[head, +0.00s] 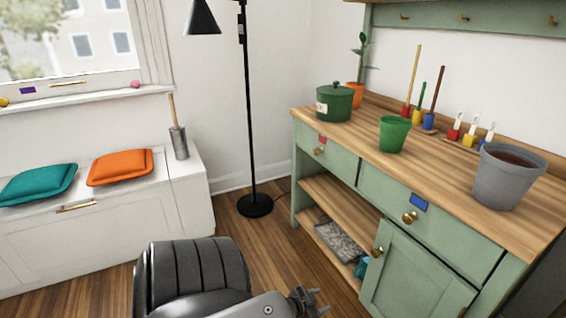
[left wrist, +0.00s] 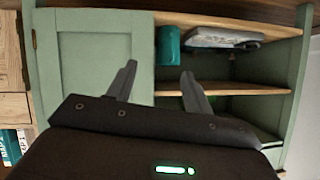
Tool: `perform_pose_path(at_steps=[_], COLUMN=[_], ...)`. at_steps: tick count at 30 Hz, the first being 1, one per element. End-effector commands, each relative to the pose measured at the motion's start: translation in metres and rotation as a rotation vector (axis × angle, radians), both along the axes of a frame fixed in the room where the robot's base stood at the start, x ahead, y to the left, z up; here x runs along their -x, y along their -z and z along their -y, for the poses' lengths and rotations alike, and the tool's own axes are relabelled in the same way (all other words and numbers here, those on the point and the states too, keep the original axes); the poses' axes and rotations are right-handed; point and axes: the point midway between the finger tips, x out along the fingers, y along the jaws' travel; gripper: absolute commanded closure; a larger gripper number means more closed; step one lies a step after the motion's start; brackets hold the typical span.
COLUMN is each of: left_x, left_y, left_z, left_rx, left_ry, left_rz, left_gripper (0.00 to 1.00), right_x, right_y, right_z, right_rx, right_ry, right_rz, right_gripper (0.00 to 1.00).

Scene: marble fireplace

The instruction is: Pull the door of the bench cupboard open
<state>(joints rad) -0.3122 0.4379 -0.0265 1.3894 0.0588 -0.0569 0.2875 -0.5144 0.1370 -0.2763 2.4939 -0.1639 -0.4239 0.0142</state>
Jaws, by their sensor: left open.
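The bench cupboard door (head: 415,275) is a green panel door at the lower right of the green bench in the head view, and it looks shut. Its brass knob (head: 377,250) sits near the door's upper left edge. My left gripper (head: 318,300) is at the bottom of the head view, left of the door and apart from it. In the left wrist view the door (left wrist: 95,55) is at upper left. The two fingers (left wrist: 158,80) stand apart with nothing between them, in front of the door's edge and the open shelves. I cannot make out the knob there. My right gripper is not in view.
The bench top (head: 345,135) carries a green pot (head: 334,102), a green bucket (head: 394,134) and a grey planter (head: 507,178). Open shelves (head: 335,215) lie left of the door. A black floor lamp (head: 254,205) stands behind.

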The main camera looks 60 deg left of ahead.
Motion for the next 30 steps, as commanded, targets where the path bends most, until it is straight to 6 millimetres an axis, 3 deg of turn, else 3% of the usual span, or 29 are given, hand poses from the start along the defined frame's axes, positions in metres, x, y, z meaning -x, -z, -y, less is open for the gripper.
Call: perform_pose_path(at_steps=[1, 16, 30], left_x=[0.008, 0.094, 0.170], left_y=[0.001, 0.050, 0.057], left_z=[0.002, 0.039, 0.096], left_rx=[-0.006, -0.043, 0.003], left_ry=[-0.001, 0.049, 0.102], left_rz=[-0.035, -0.352, -0.568], left_gripper=[0.49, 0.49, 0.49], right_x=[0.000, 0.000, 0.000], right_y=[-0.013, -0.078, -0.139], right_z=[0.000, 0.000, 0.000], right_rx=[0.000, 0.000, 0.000], right_ry=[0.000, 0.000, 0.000], right_rz=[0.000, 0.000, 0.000], right_gripper=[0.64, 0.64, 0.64])
